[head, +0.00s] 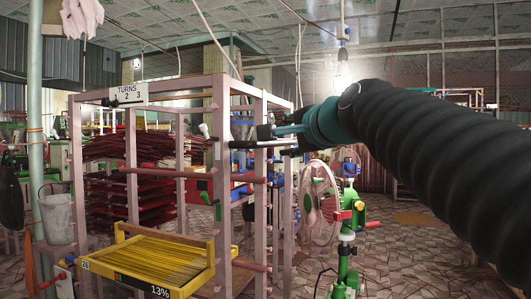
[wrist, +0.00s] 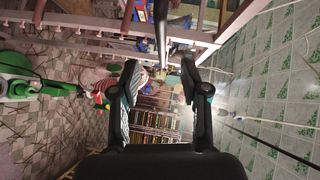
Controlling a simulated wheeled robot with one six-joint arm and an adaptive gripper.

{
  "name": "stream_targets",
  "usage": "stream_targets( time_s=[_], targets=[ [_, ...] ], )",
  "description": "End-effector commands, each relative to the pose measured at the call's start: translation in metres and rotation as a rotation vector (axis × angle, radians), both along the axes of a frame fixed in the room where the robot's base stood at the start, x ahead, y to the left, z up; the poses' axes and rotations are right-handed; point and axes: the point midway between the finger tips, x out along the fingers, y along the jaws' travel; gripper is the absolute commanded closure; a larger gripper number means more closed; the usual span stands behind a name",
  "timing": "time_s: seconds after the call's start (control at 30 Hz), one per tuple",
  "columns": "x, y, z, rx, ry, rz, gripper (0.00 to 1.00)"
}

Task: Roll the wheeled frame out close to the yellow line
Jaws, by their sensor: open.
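The wheeled frame (head: 218,180) is a tall pinkish open rack of posts and rails, upright at the centre left in the head view. My gripper (head: 248,138) is open at the frame's right side, near the upper posts. In the wrist view, its two fingers (wrist: 160,72) stand apart, with a dark bar (wrist: 160,28) showing between and above them. I cannot tell whether they touch it. The frame's wheels and the yellow line are not visible.
A green machine (head: 346,250) stands right of the frame, with a pink fan (head: 318,203) behind it. Stacked dark red racks (head: 108,195) and a grey bucket (head: 57,219) are at left. Patterned floor (head: 405,262) shows open at the right, partly behind my arm.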

Motion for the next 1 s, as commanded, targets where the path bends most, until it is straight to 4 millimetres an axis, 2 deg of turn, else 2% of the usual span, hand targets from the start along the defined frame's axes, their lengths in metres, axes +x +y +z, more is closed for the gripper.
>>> stream_targets(
  time_s=[0.17, 0.7, 1.0],
  targets=[
    [0.016, 0.008, 0.0, 0.008, 0.001, 0.001, 0.55],
    [0.102, 0.047, -0.015, 0.004, 0.001, 0.001, 0.55],
    [0.123, 0.056, -0.017, 0.004, 0.0, -0.001, 0.55]
  ],
)
